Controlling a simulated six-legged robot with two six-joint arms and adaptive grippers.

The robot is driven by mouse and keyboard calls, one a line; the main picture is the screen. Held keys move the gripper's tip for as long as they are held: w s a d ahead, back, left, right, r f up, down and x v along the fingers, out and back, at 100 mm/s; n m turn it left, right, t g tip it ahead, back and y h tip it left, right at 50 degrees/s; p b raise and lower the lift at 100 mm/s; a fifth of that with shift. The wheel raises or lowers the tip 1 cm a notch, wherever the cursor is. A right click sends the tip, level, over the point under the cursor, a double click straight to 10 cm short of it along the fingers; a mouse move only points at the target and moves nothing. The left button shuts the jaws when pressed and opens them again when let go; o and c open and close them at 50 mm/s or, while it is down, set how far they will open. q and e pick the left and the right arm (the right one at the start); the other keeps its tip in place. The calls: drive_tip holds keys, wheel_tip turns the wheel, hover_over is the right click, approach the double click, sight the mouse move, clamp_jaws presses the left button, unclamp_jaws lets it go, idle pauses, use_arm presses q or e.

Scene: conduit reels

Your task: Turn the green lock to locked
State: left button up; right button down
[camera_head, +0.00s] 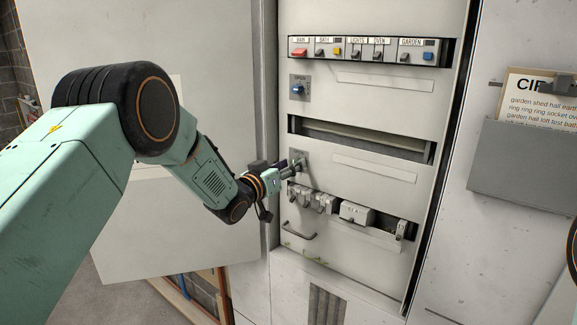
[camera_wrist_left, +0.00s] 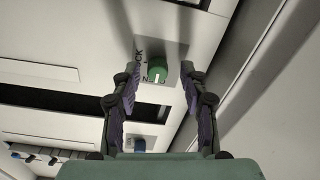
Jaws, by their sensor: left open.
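The green lock (camera_wrist_left: 157,70) is a round knob with a white pointer line, on a plate with partly legible lettering, in the left wrist view. Its pointer runs toward the lower edge of the picture. My left gripper (camera_wrist_left: 161,75) is open, with one finger on each side of the knob and a visible gap to each. In the head view my left gripper (camera_head: 294,166) is at the panel's left side, and the knob there is hidden or too small to make out. My right gripper is not in view.
A blue knob (camera_head: 297,89) sits higher on the panel. A breaker row (camera_head: 365,50) is at the top, an empty slot (camera_head: 362,138) in the middle. Grey fittings (camera_head: 357,212) and a handle (camera_head: 299,232) are below. A grey document holder (camera_head: 525,165) hangs at right.

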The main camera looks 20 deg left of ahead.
use_arm(q)
drive_tip(key=shift+w+d, duration=0.2)
drive_tip(key=shift+d, duration=0.15)
drive_tip(key=c, duration=0.6)
drive_tip(key=shift+s+a, duration=0.15)
drive_tip(key=shift+a, duration=0.1)
clamp_jaws()
drive_tip(key=shift+d, duration=0.15)
drive_tip(key=shift+a+m+h+b, duration=0.1)
drive_tip(key=shift+m+h+b, duration=0.05)
drive_tip(key=shift+m+b, duration=4.1)
drive_tip(key=shift+a+m+h+b, duration=0.1)
drive_tip(key=shift+m+h+b, duration=0.05)
drive_tip(key=shift+m+b, duration=4.1)
drive_tip(key=shift+m+p, duration=0.65)
drive_tip(key=shift+m, duration=0.15)
